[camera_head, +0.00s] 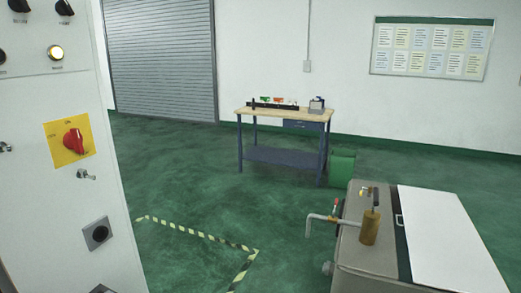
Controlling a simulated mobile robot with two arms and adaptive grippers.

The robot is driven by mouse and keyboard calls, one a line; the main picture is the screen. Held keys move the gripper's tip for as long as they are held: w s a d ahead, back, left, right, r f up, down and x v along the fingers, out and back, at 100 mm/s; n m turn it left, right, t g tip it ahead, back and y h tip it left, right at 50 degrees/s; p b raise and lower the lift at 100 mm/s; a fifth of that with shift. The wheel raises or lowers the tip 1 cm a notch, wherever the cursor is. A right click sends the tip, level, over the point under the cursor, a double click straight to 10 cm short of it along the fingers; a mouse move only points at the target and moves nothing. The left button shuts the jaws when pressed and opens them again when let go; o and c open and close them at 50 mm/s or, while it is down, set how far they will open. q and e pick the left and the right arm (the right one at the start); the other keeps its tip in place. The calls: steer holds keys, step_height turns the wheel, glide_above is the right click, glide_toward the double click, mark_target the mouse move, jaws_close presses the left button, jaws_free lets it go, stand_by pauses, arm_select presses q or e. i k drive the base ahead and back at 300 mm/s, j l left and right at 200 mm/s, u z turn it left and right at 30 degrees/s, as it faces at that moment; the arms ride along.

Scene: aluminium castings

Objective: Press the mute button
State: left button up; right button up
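A light grey control cabinet (28,112) stands close at the left edge. Near its top is a round button lit pale yellow (56,52), with a small label under it that I cannot read. Two black knobs sit above it, one at the top left (19,5) and one at the top right (64,7). Another dark round control (2,57) is cut by the left edge. I cannot tell from the labels which control is the mute button. Neither of my grippers is in view.
Below on the cabinet is a red rotary switch (74,140) on a yellow plate. A grey machine with a white lid (447,235) stands at the lower right. A workbench (285,115) and green bin (342,168) stand farther back. Green floor between is clear, with striped tape (205,236).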

mark_target(56, 53)
steer(key=u, duration=1.25)
